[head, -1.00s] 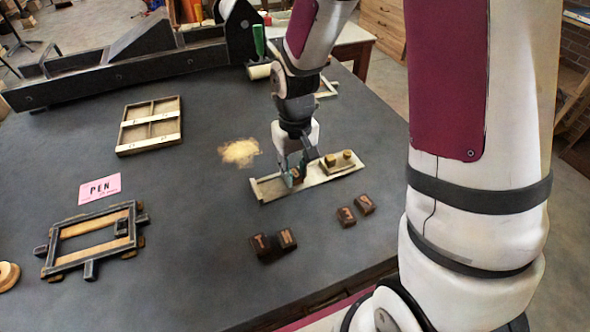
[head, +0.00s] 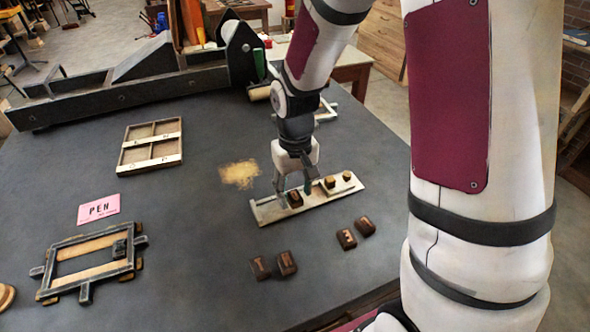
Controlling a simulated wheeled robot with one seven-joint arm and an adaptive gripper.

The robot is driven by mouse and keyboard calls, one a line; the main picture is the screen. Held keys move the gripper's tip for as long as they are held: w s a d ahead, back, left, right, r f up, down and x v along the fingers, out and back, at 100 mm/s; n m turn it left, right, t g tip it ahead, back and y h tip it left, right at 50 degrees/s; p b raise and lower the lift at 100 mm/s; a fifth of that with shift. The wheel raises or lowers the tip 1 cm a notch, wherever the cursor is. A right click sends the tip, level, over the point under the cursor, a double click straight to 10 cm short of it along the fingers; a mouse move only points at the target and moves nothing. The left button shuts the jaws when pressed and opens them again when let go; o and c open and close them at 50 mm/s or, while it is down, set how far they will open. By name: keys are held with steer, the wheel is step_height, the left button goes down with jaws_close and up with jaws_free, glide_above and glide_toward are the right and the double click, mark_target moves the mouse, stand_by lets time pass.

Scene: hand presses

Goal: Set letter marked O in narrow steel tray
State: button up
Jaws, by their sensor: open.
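The narrow steel tray (head: 268,212) lies on the dark table top, running from lower left to upper right. A small dark letter block (head: 295,200) sits in it near the middle; I cannot make out its letter clearly. My gripper (head: 293,189) is open, its fingers on either side of this block and just above or behind it. Several dark brown letter blocks lie loose in front of the tray: a pair at the left (head: 260,268) (head: 287,263) and a pair at the right (head: 347,239) (head: 365,227). Their letters are too small to read surely.
Small brass-coloured pieces (head: 329,182) sit at the tray's right end. A pale powder patch (head: 240,174) lies behind the tray. A dark frame (head: 85,262), a pink PEN card (head: 98,208) and a divided wooden case (head: 150,149) are at left. The front middle is clear.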

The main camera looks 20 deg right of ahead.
mark_target(295, 196)
step_height(295, 196, up, 11)
steer(key=s+r+t, duration=0.2)
steer(key=s+r, duration=0.3)
steer(key=s, duration=0.4)
steer(key=s+r+t, duration=0.2)
steer(key=s+r, duration=0.4)
steer(key=s, duration=0.3)
steer(key=shift+s+d+r+t, duration=0.15)
steer(key=shift+r+t, duration=0.05)
steer(key=shift+t, duration=0.2)
